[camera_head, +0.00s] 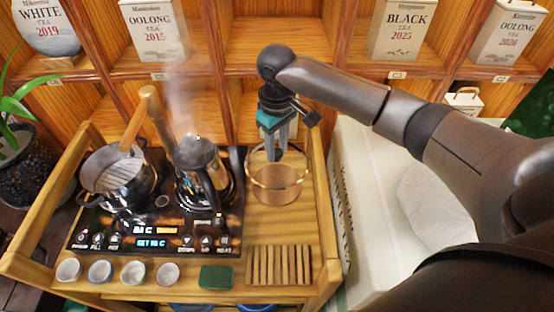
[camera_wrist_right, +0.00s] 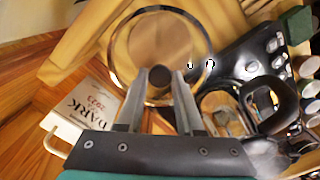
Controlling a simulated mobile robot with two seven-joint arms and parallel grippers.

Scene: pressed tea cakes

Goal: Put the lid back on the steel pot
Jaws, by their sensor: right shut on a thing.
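My right gripper (camera_head: 277,148) reaches down over the right part of the wooden cart and is shut on the dark knob (camera_wrist_right: 160,77) of a round clear glass lid (camera_wrist_right: 203,50). In the head view the see-through lid (camera_head: 277,186) shows below my fingers over bare wood; its height above the wood is hard to tell. The steel pot (camera_head: 118,190) stands at the left on the black hob, with its top uncovered and a wooden handle (camera_head: 133,125) rising above it. My left gripper is not in view.
A kettle with a black handle (camera_head: 205,180) stands on the hob (camera_head: 150,225) between pot and lid, with steam above. Several small cups (camera_head: 100,270), a green block (camera_head: 216,277) and a slatted wooden rack (camera_head: 279,265) line the front. Cart posts and tea shelves (camera_head: 230,60) stand behind.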

